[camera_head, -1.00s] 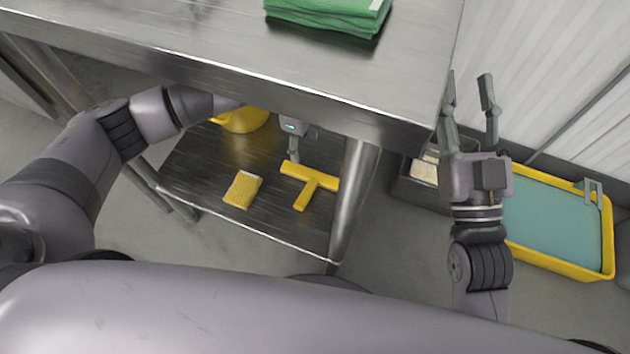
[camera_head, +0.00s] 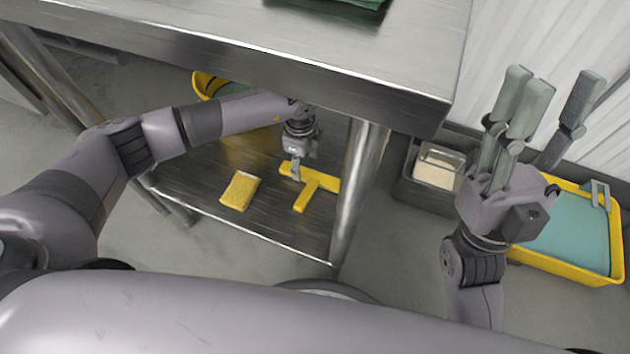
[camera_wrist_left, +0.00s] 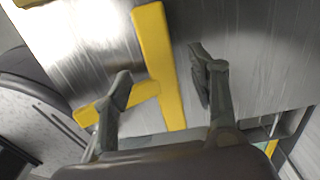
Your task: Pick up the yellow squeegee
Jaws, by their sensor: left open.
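The yellow squeegee (camera_head: 310,188) lies flat on the lower metal shelf, its T shape showing in the head view. In the left wrist view the squeegee (camera_wrist_left: 158,62) lies between and beyond the open fingers. My left gripper (camera_head: 296,170) reaches in under the tabletop and hangs over the squeegee's bar. In the left wrist view my left gripper (camera_wrist_left: 163,85) is open; I cannot tell whether it touches the squeegee. My right gripper (camera_head: 545,110) is raised at the right, fingers spread and empty, away from the squeegee.
A yellow sponge (camera_head: 239,190) lies on the lower shelf (camera_head: 270,233) left of the squeegee. A yellow bucket (camera_head: 205,86) stands behind my left arm. The steel tabletop (camera_head: 300,45) overhangs the shelf, and a table leg (camera_head: 358,180) stands right of the squeegee. A yellow tray (camera_head: 560,265) is on the floor.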

